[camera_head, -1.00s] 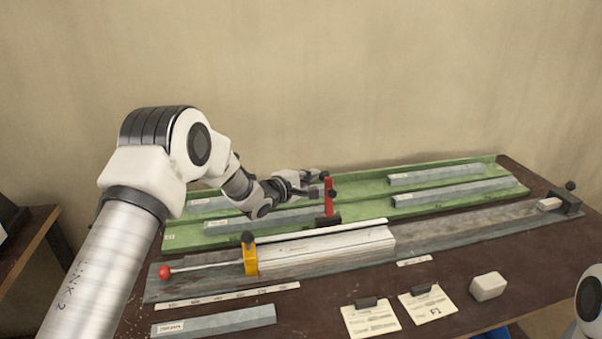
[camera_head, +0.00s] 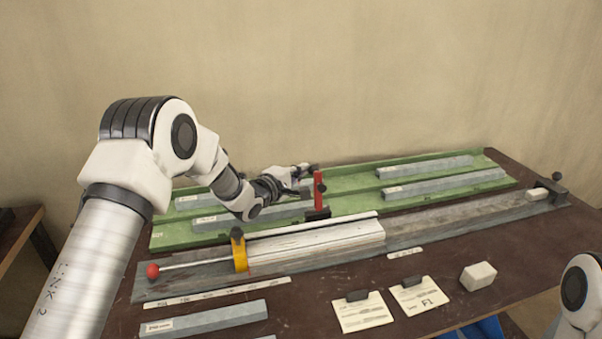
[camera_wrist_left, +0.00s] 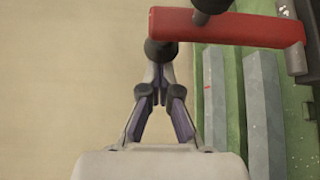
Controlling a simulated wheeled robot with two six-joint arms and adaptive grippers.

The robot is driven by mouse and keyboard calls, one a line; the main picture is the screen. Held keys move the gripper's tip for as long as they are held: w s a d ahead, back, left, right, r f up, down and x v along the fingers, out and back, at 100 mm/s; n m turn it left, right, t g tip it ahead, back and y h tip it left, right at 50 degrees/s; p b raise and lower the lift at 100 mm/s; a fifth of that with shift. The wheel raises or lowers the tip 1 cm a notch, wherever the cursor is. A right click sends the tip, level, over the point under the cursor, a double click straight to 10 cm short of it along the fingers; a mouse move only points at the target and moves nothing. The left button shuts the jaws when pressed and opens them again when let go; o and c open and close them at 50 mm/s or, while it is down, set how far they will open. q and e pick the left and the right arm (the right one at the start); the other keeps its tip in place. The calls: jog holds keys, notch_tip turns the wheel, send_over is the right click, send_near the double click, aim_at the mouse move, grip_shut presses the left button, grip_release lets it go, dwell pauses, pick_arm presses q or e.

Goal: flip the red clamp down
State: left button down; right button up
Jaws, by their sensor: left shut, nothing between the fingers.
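The red clamp (camera_head: 318,189) stands upright behind the white profile (camera_head: 318,243), near the middle of the bench fixture. In the left wrist view its red bar (camera_wrist_left: 235,27) runs across the top right, with a dark knob on it. My left gripper (camera_head: 311,168) is shut and empty, at the clamp's upper end. In the left wrist view its fingertips (camera_wrist_left: 159,50) are just by the bar's left end; I cannot tell whether they touch it. My right gripper is out of view.
A yellow clamp (camera_head: 239,256) sits at the profile's left end, beside a rod with a red ball (camera_head: 152,270). Grey bars lie in the green tray (camera_head: 345,206) behind. Cards (camera_head: 363,315) and a pale block (camera_head: 478,276) lie in front.

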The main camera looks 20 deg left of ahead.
pick_arm(q)
jog(key=s+d+f+m+t+h+b, duration=0.1)
jog(key=s+d+m+t+h+b, duration=0.1)
jog(key=b, duration=0.7)
jog(key=s+d+f+m+t+h+b, duration=0.1)
jog(key=s+d+m+h+b, duration=0.3)
jog(key=s+m+b, duration=0.4)
jog(key=shift+s+d+m+t+h+b, duration=0.35)
jog(key=shift+s+d+m+t, duration=0.25)
jog(key=shift+d+m, duration=0.4)
jog(key=shift+a, duration=0.1)
notch_tip(320, 180, up, 10)
jog(key=shift+r, duration=0.1)
